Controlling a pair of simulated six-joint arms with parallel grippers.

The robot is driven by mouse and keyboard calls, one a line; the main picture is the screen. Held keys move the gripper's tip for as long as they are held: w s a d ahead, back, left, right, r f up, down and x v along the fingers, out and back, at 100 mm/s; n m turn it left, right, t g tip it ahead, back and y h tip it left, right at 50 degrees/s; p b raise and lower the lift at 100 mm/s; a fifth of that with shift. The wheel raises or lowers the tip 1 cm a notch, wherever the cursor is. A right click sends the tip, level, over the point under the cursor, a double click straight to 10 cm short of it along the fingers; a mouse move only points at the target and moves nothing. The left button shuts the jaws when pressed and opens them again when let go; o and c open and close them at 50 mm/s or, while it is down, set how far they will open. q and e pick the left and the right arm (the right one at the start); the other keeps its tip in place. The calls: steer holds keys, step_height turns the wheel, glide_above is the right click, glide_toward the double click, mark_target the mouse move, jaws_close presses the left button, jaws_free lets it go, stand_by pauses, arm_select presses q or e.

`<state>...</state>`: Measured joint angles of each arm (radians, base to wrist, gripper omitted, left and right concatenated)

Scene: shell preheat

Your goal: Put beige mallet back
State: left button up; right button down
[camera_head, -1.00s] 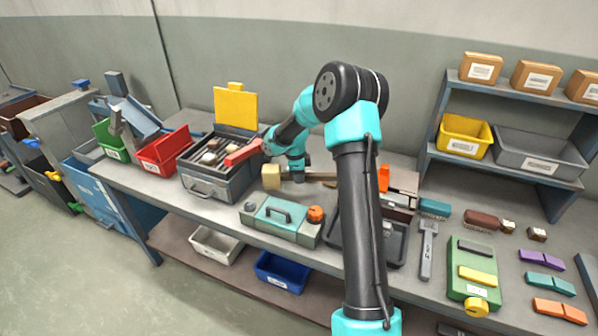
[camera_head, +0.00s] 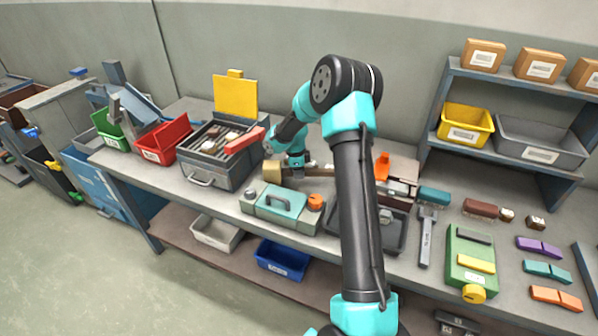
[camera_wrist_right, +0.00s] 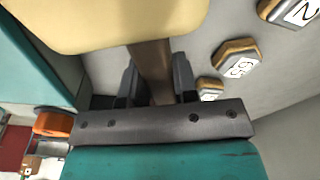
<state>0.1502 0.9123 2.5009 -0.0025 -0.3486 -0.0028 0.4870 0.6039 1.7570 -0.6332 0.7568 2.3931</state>
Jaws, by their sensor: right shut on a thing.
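The beige mallet has a block-shaped beige head (camera_head: 271,172) and a brown handle that points right in the head view. My right gripper (camera_head: 297,169) is at the handle, just right of the head and partly hidden by my arm. In the right wrist view the beige head (camera_wrist_right: 100,22) fills the top. The brown handle (camera_wrist_right: 150,62) runs between the two dark fingers of my right gripper (camera_wrist_right: 154,85), which is shut on it. I cannot tell whether the mallet touches the bench. My left gripper is not in view.
A grey box (camera_head: 213,183) with a raised yellow lid (camera_head: 236,96) stands left of the mallet, a red bar (camera_head: 245,140) over its right side. A teal case (camera_head: 282,208) lies in front. Numbered hexagonal weights (camera_wrist_right: 237,58) lie near the gripper. My arm hides part of a dark tray (camera_head: 393,240).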

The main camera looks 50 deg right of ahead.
steer(key=shift+f, duration=0.55)
steer(key=c, duration=0.8)
jaws_free()
step_height(320, 180, up, 17)
steer(key=w+a, duration=0.1)
steer(key=shift+w+a+r, duration=0.15)
steer(key=shift+w+a, duration=0.05)
steer(key=shift+w, duration=0.05)
